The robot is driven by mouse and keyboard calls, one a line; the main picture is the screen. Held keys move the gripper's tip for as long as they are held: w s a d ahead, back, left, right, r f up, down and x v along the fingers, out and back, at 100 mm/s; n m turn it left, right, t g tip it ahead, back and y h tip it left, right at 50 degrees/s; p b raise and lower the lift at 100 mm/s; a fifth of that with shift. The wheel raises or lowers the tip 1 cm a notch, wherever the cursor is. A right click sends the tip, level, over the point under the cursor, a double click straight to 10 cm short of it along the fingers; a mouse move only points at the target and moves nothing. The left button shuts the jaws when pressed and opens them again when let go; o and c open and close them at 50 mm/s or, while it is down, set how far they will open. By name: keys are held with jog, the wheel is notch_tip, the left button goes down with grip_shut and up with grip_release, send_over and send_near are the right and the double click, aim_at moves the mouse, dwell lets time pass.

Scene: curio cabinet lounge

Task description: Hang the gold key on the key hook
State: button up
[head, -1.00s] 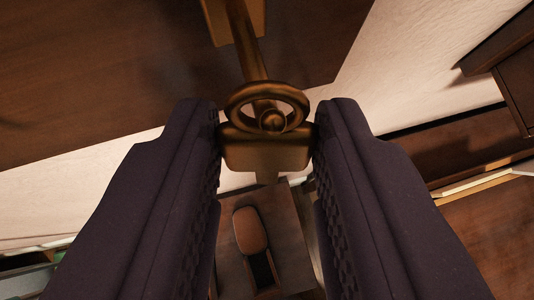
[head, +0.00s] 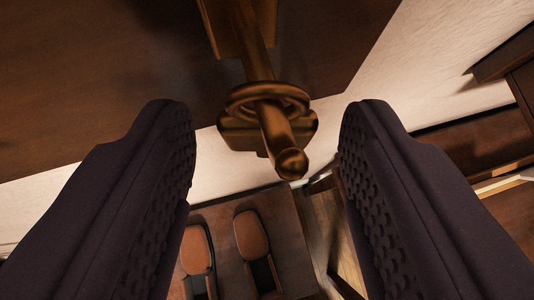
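The gold key (head: 235,136) hangs with its ring around the peg of the key hook (head: 256,68). The hook's rounded tip (head: 291,164) sticks out through the ring, toward the camera. The key's wider block hangs below the ring, partly hidden behind the peg. My gripper (head: 268,125) is open, with one dark padded finger on each side of the key. Clear gaps show between both fingers and the key. The hook's brass plate is fixed to a dark wooden panel at the top.
The dark wooden panel (head: 100,80) fills the upper left. A pale wall (head: 420,70) lies behind. Below is a brown wooden surface (head: 290,235) with two orange-brown and black objects (head: 252,236). Dark wooden furniture (head: 510,65) stands at the right.

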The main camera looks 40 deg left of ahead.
jog(key=shift+o, duration=0.4)
jog(key=shift+r, duration=0.1)
jog(key=p+v, duration=0.2)
jog(key=v, duration=0.6)
jog(key=w+d+r+m+t+b, duration=0.2)
jog(key=w+d+r+b, duration=0.3)
jog(key=w+d+r, duration=0.3)
jog(key=w+d+r+m+t+b, duration=0.1)
jog(key=w+d+r+t+b, duration=0.1)
jog(key=w+d+r+b, duration=0.6)
jog(key=s+d+r+m+t+h+b, duration=0.1)
jog(key=s+d+r+m+h, duration=0.1)
jog(key=s+d+r, duration=0.3)
jog(key=s+d+r+m+t+h+b, duration=0.1)
jog(key=s+d+r+h, duration=0.3)
jog(key=d+r, duration=0.8)
jog(key=shift+s+r+m+t, duration=0.35)
jog(key=shift+r+m+t, duration=0.15)
jog(key=shift+m, duration=0.1)
